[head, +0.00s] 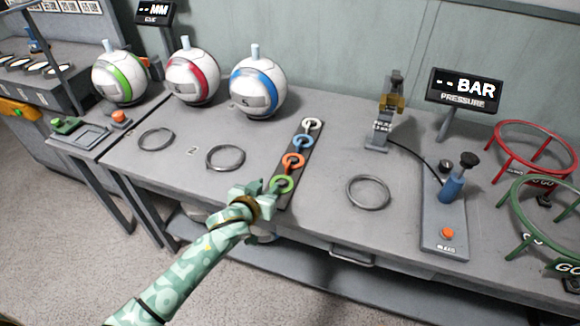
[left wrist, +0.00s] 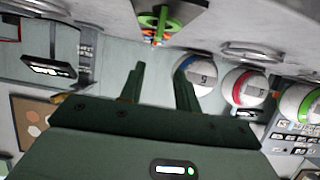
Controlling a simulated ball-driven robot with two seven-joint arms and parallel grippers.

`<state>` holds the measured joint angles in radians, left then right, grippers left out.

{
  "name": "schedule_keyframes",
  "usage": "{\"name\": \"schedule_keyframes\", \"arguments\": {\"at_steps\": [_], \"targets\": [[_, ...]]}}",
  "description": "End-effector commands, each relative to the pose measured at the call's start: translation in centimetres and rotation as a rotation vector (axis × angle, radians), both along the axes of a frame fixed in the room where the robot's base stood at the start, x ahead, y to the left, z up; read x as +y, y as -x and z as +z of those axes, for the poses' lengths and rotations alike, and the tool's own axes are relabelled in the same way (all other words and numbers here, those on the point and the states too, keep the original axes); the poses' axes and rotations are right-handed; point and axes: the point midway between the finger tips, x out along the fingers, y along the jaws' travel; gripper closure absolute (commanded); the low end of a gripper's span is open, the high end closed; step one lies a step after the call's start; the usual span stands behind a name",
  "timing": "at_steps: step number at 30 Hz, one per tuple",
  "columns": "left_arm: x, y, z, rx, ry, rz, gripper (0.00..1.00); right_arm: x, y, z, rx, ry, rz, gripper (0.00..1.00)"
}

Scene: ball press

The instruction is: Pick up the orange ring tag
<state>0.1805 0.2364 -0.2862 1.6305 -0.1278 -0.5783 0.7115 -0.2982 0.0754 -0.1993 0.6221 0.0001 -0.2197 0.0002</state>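The orange ring tag (head: 293,161) lies on a dark strip (head: 289,190) on the grey bench, between a blue ring tag (head: 303,142) and a green ring tag (head: 283,184). A white ring tag (head: 312,124) is at the strip's far end. My left gripper (head: 266,196) is just left of the green tag, short of the orange one. In the left wrist view its two fingers (left wrist: 161,82) are apart with nothing between them, and the green tag (left wrist: 146,20) shows beyond them. My right gripper is in neither view.
White balls with green (head: 120,78), red (head: 192,78) and blue (head: 258,86) bands stand at the back left. Empty metal rings (head: 225,158) lie on the bench. A pump (head: 452,190) and a pressure display (head: 464,88) stand right. Red (head: 536,124) and green hoops stand at far right.

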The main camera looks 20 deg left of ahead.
Motion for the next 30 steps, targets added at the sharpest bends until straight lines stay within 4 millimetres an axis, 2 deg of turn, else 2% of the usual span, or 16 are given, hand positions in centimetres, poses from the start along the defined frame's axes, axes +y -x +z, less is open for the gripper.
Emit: {"name": "schedule_keyframes", "arguments": {"at_steps": [1,6,14,21,24,30], "targets": [[0.0,-1.3,-1.3,0.003,-0.002,-0.001,0.67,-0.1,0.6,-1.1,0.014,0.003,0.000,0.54],[-0.2,-4.7,-2.7,0.005,-0.002,-0.001,0.67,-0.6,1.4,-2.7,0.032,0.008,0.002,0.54],[-0.4,-7.0,-3.2,0.003,-0.001,-0.001,0.67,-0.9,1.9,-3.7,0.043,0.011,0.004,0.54],[-1.1,-10.5,-4.7,0.006,-0.002,-0.001,0.67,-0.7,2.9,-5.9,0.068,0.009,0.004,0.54],[-1.1,-11.2,-4.7,0.005,-0.002,-0.001,0.67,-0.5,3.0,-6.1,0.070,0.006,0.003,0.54],[-1.1,-11.3,-4.4,0.003,-0.001,-0.001,0.67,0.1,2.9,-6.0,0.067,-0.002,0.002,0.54]]}}
